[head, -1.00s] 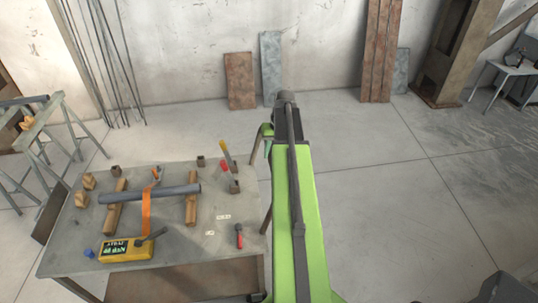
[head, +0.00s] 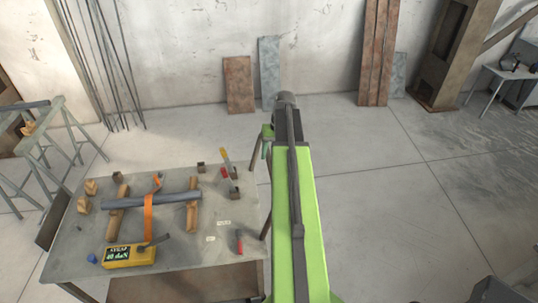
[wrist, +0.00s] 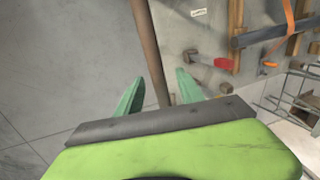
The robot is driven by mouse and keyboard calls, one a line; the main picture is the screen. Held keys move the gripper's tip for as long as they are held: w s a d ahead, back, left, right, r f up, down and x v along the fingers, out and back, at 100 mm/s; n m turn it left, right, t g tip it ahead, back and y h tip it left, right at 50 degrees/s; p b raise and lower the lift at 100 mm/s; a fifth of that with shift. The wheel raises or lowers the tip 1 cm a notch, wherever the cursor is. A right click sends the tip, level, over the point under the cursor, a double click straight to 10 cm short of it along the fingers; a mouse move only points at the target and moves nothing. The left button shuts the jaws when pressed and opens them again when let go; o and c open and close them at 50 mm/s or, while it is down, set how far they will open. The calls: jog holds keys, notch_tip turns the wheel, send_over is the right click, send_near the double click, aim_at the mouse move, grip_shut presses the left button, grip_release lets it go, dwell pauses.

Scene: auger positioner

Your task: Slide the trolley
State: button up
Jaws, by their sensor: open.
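I cannot pick out a trolley for certain in either view. My gripper (head: 266,141) is at the far end of my green arm in the head view, beside the table's right edge. In the wrist view its two green fingers (wrist: 160,90) are spread apart with nothing gripped between them. A thin brown bar or edge passes behind the gap. The grey table (head: 75,255) carries a dark pipe (head: 175,197) on two wooden blocks, with an orange strap (head: 148,215) over it. A yellow box with a display (head: 117,257) lies at the front.
A red-and-yellow-handled clamp (head: 229,170) stands near the table's right edge; a red-handled tool (head: 239,241) lies nearer. Wooden pieces (head: 86,196) are at the left. A sawhorse (head: 40,150) is beyond the table's left side. Open concrete floor (head: 380,220) lies to the right.

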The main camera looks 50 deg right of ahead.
notch_tip(320, 180, up, 13)
jog(key=s+d+p, duration=0.1)
jog(key=d+p, duration=0.1)
jog(key=p, duration=0.9)
jog(key=shift+s+r+p, duration=0.15)
jog(key=shift+s+p, duration=0.1)
jog(key=shift+p, duration=0.05)
jog(key=shift+d, duration=0.1)
jog(key=w+a+f+n+b, duration=0.2)
jog(key=w+a+f+b, duration=0.15)
jog(key=a, duration=0.45)
jog(key=w+a+f+n+b, duration=0.1)
jog(key=w+a+f+b, duration=0.25)
jog(key=a, duration=0.45)
jog(key=w+a+f+n+b, duration=0.25)
jog(key=w+a, duration=0.25)
jog(key=a, duration=0.3)
jog(key=s+a+f+b, duration=0.2)
jog(key=a, duration=0.5)
jog(key=s+a+f+n+h+b, duration=0.1)
jog(key=s+a+f+b, duration=0.1)
jog(key=a, duration=0.5)
jog(key=s+a+f+g+b, duration=0.1)
jog(key=a+f+b, duration=0.3)
jog(key=a, duration=0.4)
jog(key=shift+s+f+n+h, duration=0.25)
jog(key=shift+s+n+h, duration=0.15)
jog(key=shift+s, duration=0.5)
